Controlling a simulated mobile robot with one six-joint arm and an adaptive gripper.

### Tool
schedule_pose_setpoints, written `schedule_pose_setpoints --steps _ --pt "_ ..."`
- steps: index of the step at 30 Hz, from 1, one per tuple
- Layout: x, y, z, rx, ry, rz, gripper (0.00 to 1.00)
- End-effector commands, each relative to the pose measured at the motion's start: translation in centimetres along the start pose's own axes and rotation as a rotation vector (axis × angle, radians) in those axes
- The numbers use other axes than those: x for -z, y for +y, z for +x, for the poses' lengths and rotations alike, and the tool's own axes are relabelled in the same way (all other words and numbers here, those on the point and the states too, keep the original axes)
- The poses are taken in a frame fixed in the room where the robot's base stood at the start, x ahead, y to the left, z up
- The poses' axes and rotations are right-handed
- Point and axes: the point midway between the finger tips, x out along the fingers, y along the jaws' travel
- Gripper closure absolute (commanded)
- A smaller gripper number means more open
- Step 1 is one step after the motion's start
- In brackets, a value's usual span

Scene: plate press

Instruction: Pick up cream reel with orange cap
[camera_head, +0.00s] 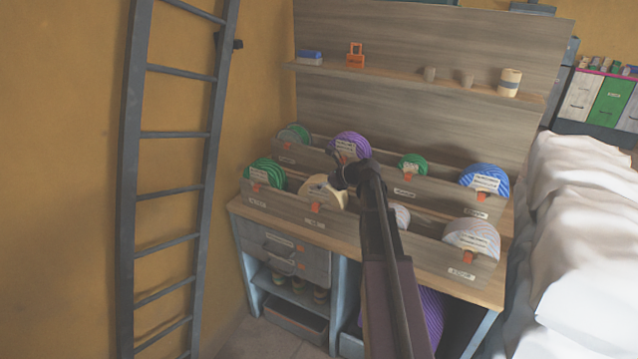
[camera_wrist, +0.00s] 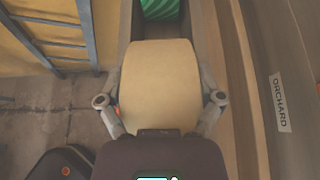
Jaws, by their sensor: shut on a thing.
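The cream reel (camera_head: 321,191) stands in the front wooden trough of the rack, second from the left. In the wrist view the cream reel (camera_wrist: 158,85) fills the middle, between the two fingers of my gripper (camera_wrist: 160,108). A small orange bit shows at its left edge there. In the head view my gripper (camera_head: 340,178) is at the reel's upper right side, partly hidden by my arm. It is shut on the reel. The reel appears still within the trough.
A green reel (camera_head: 264,174) stands left of the cream one in the front trough. Purple (camera_head: 350,146), small green (camera_head: 412,163) and blue (camera_head: 485,180) reels stand in the back trough. A pale reel (camera_head: 472,238) is at the front right. A ladder (camera_head: 130,180) leans at left.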

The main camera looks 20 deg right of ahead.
Motion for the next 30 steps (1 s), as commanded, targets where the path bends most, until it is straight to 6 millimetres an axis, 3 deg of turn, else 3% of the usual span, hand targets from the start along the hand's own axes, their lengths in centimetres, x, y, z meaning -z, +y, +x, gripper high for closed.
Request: schedule_pose_setpoints --steps 30 --pt "-8.5 -0.2 -4.7 0.003 -0.008 0.002 0.76"
